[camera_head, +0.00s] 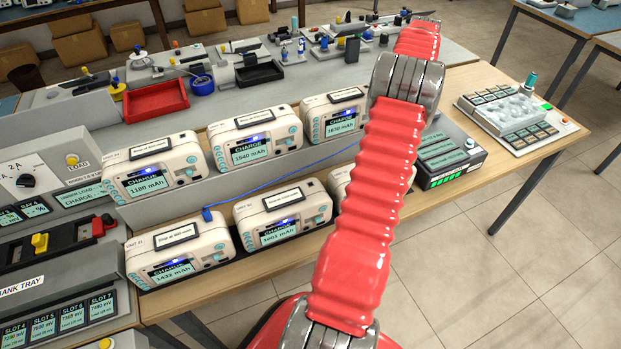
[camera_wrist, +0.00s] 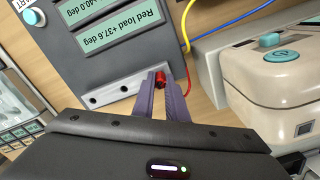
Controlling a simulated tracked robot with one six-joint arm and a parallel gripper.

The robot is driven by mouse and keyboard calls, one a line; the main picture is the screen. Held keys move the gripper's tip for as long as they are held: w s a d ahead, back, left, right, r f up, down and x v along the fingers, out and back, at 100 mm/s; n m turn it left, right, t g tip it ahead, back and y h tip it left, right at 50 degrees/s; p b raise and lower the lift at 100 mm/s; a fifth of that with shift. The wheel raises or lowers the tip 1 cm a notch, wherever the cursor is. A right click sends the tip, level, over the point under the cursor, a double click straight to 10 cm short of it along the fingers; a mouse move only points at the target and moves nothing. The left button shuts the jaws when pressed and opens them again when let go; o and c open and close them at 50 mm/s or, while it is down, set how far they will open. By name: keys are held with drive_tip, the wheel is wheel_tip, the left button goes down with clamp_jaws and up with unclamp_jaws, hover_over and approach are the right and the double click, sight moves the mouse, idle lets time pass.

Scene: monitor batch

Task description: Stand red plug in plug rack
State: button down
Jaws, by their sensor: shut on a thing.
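In the wrist view my gripper (camera_wrist: 160,73) is shut on a small red plug (camera_wrist: 160,82), which shows between the two purple-grey fingertips. The fingertips are at the right end of a light grey strip with dark holes (camera_wrist: 115,92), which looks like the plug rack. I cannot tell whether the plug touches the strip or is in a hole. The strip lies along the edge of a dark grey box (camera_wrist: 92,60) with green displays, one reading "Red load +37.6 deg". In the head view my red arm hides the gripper and plug.
A yellow cable (camera_wrist: 187,25) and a blue cable (camera_wrist: 235,20) run close to the fingers in the wrist view. Several white charger units, such as one (camera_head: 152,170), line the bench in the head view.

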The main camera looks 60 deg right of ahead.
drive_tip(key=c, duration=1.7)
unclamp_jaws()
wheel_tip(320, 180, up, 14)
drive_tip(key=shift+f, duration=0.2)
